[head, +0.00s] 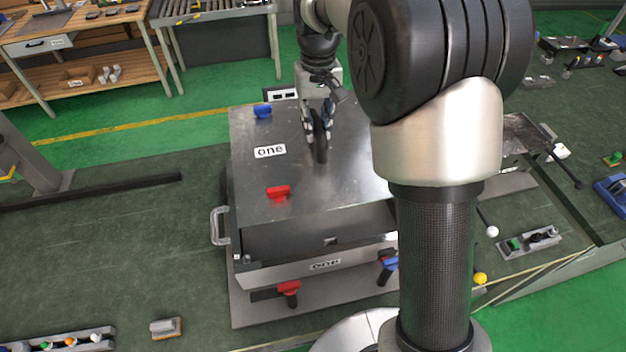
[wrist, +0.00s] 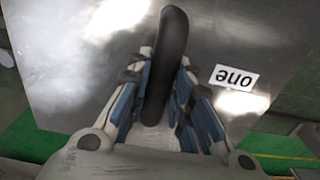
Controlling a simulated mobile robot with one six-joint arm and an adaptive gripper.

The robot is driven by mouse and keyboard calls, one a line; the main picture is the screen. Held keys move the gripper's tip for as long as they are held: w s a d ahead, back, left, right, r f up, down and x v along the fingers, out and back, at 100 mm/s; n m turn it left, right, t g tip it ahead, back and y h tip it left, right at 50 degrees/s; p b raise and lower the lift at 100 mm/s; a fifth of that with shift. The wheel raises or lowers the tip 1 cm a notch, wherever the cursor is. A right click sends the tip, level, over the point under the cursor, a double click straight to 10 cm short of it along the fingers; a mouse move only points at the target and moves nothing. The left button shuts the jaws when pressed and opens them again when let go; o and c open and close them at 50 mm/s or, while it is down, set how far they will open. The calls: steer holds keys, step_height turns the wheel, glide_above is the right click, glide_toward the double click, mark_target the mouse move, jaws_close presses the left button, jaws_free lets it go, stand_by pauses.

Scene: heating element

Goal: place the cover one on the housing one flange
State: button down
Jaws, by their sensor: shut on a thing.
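The cover one (head: 255,185) is a flat grey metal plate with a "one" label, a blue knob and a red knob on top. My gripper (head: 319,135) is shut on the black handle of the cover. In the wrist view the black handle (wrist: 170,60) stands between my blue-padded fingers, over the shiny cover (wrist: 60,90). The housing one (head: 290,273) is below the cover, with a "one" label on its front and red and blue clamps. The cover is over the housing; whether it touches the flange I cannot tell. My arm hides the right side of both.
A silver side handle (head: 218,226) sticks out at the housing's left. A small block (head: 166,328) and a tray of small parts (head: 70,341) lie at the front left. More parts (head: 528,243) lie at the right. The dark mat (head: 110,240) is clear left of the housing.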

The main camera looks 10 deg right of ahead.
step_height(320, 180, down, 19)
steer(key=b, duration=0.3)
stand_by(0.3)
steer(key=shift+s+f, duration=0.1)
steer(key=shift+f, duration=0.05)
steer(key=c, duration=1.4)
jaws_free()
steer(key=shift+c, duration=0.2)
